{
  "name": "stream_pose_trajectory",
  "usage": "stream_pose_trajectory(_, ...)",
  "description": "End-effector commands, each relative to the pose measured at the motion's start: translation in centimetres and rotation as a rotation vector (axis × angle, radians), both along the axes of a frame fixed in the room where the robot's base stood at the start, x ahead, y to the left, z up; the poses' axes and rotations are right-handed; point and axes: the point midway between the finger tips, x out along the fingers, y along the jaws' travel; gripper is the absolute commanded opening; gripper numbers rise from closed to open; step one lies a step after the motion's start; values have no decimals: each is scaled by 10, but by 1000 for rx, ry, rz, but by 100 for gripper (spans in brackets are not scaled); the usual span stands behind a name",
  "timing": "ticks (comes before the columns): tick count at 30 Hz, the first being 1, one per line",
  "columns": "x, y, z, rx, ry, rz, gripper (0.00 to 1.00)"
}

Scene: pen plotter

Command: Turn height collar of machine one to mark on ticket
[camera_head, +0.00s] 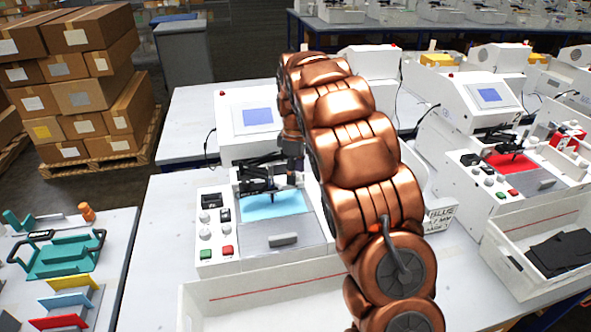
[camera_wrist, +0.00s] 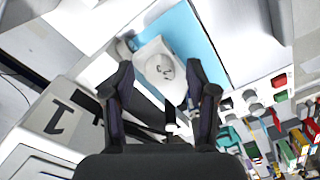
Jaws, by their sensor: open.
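In the head view the white plotter (camera_head: 215,262) with a blue bed (camera_head: 272,205) stands in the middle, partly hidden by my copper arm. My gripper, at the arm's far end, is mostly hidden there above the machine. In the wrist view my gripper (camera_wrist: 160,76) is open, its two dark fingers on either side of a pale round collar (camera_wrist: 165,72) with a dark figure like a 3, seen turned. I cannot tell if the fingers touch it. A large 1 (camera_wrist: 58,118) shows on a grey surface at left. A card with handwriting (camera_head: 440,215) stands right of my arm, its text not fully readable.
A second plotter with a red bed (camera_head: 515,160) stands at right, beside a white tray (camera_head: 510,262) holding dark pieces. A white tray (camera_head: 195,310) lies in front of the middle machine. Coloured holders (camera_head: 62,255) fill the left table. Stacked cartons (camera_head: 90,95) stand behind.

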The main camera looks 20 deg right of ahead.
Motion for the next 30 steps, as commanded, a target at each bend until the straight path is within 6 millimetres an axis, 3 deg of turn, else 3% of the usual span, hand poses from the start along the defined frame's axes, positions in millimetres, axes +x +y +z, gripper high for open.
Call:
stream_pose_trajectory(8,0,0,-1,0,0,0,57)
stream_pose_trajectory(25,0,0,-1,1,1,0,0)
stream_pose_trajectory(30,0,0,-2,1,1,-5,0)
